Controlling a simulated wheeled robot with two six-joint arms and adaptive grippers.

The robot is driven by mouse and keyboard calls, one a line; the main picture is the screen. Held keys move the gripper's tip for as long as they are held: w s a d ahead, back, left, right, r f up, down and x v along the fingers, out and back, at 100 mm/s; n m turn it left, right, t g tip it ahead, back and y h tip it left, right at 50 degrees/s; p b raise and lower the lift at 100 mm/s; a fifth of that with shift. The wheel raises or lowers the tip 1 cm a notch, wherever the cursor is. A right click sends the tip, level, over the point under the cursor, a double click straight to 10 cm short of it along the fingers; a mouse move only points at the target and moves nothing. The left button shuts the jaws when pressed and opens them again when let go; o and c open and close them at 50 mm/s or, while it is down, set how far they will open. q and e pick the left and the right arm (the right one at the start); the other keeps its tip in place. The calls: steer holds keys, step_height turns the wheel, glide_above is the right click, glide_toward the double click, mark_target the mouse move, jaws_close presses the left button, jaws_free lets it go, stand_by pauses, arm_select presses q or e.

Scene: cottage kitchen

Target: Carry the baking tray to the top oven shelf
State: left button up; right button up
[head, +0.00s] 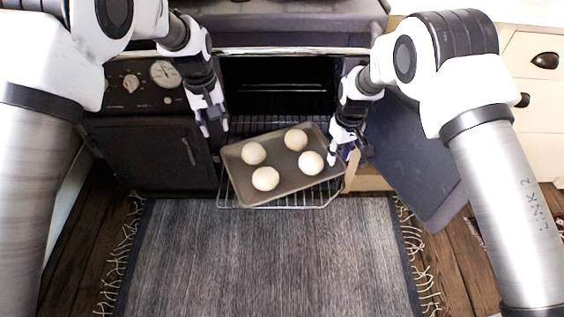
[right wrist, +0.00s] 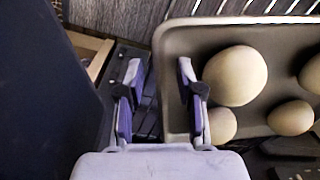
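The baking tray (head: 280,178), a shallow brown tray with several pale dough balls (head: 265,178), sits turned at an angle on a pulled-out wire rack (head: 290,202) in front of the open oven (head: 275,75). My left gripper (head: 214,129) is open and empty, just beyond the tray's left far corner. My right gripper (head: 348,156) is open at the tray's right edge. In the right wrist view, the tray (right wrist: 180,40) has its rim between the fingers of the gripper (right wrist: 160,98), one finger over the tray and one outside. Contact cannot be told. The upper oven shelf is dark and unclear.
The dark oven door (head: 415,165) stands open at the right, close to my right arm. A closed dark cabinet door (head: 150,155) and knobs (head: 131,83) are at the left. A grey fringed rug (head: 270,260) covers the clear floor in front. Pale drawers (head: 530,90) are at far right.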

step_height(320, 180, up, 12)
steer(key=shift+d, duration=0.25)
steer(key=shift+f, duration=0.2)
